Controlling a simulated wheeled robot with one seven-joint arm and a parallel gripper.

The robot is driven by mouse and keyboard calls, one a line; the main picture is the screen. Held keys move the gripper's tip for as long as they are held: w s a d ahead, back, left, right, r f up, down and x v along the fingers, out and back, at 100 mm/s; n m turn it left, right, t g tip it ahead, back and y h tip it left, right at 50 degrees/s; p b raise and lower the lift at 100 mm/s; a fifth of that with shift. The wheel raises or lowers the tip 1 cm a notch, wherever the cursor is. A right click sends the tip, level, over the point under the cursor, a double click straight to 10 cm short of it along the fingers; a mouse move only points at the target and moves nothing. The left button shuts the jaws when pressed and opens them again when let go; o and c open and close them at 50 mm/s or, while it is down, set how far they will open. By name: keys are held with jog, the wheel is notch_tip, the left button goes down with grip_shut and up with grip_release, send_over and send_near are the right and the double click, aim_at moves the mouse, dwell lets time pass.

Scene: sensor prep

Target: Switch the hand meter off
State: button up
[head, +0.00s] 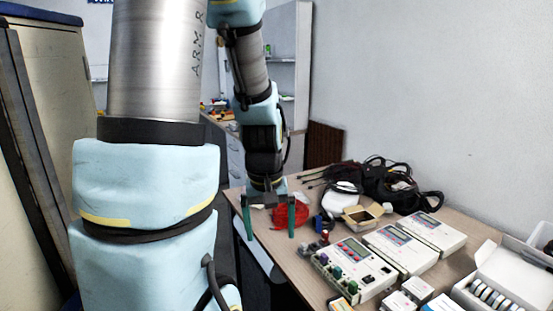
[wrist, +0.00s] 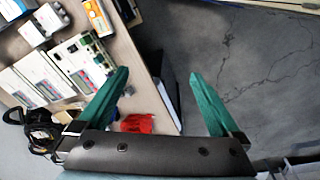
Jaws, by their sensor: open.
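A small hand-held device with a yellow-orange edge, which looks like the hand meter (head: 341,304), lies near the front edge of the table, partly cut off by the bottom of the head view. It seems to be the orange-edged device at the top of the wrist view (wrist: 97,17). Its switch is too small to make out. My gripper (head: 269,220) is open with green fingers apart and nothing between them. It hangs at the table's left edge, farther back than the meter and to its left. In the wrist view my gripper (wrist: 160,76) points past the table edge, over the floor.
Several white boxed instruments (head: 352,270) stand in a row on the table (head: 290,262). Small white boxes (head: 417,290) and an open white case (head: 510,275) are at the right. A red item (head: 305,215), an open box (head: 362,217) and black cables (head: 385,180) lie behind.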

jog(key=shift+m+t, duration=0.3)
jog(key=shift+m, duration=0.5)
jog(key=a, duration=0.1)
jog(key=s+a, duration=0.1)
jog(key=a, duration=0.1)
jog(key=s+a+r, duration=0.1)
jog(key=a, duration=0.1)
jog(key=shift+a, duration=0.2)
jog(key=shift+c, duration=0.4)
grip_shut()
